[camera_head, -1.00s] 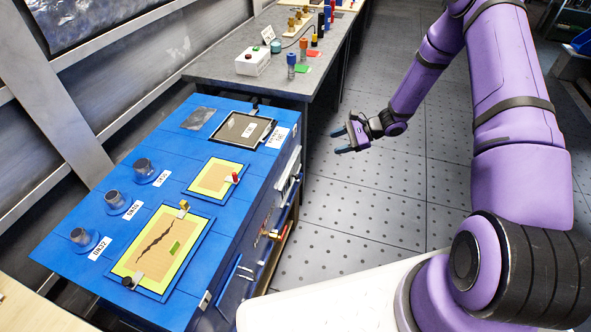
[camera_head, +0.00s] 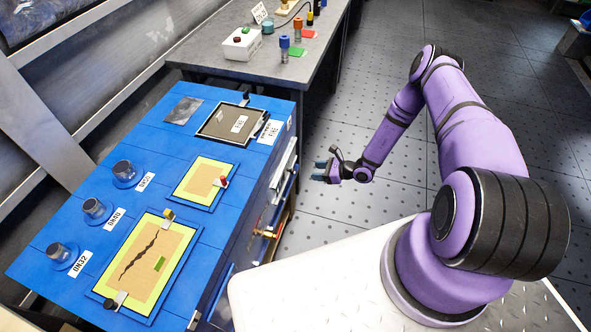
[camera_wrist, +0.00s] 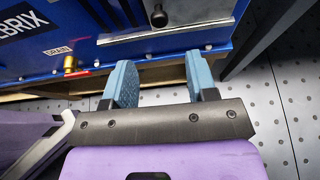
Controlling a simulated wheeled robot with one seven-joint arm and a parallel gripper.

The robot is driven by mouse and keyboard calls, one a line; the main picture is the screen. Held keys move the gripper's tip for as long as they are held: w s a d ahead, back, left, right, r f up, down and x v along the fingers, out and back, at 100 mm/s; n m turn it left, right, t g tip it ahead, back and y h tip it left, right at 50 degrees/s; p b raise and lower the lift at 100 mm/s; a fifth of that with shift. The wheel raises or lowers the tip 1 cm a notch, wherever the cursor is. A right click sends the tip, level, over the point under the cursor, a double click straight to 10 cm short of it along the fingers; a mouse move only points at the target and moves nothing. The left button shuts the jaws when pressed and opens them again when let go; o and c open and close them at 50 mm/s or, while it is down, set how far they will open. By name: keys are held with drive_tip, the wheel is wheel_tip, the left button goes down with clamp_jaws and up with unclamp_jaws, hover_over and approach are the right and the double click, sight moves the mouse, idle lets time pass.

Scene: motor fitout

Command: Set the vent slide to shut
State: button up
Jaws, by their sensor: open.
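What looks like the vent slide is a silver plate (camera_wrist: 165,22) with a black knob (camera_wrist: 158,17) on the blue cabinet's front, at the top of the wrist view. I cannot tell its position, open or shut. In the head view the cabinet front is seen edge-on, and a silver plate (camera_head: 284,163) shows there. My gripper (camera_head: 321,171) is to the right of the cabinet front, apart from it. In the wrist view my gripper (camera_wrist: 161,80) is open and empty, its two blue fingers pointing toward the cabinet below the knob.
A brass valve with a red handle (camera_wrist: 70,66) sits beside a "DRAIN" label, left of the fingers. The blue cabinet top (camera_head: 150,165) holds framed panels and several round ports. A grey bench (camera_head: 265,70) stands behind.

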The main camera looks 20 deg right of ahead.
drive_tip(key=x, duration=0.9)
drive_tip(key=shift+a+f, duration=0.15)
drive_tip(key=shift+a, duration=0.15)
drive_tip(key=shift+w, duration=0.15)
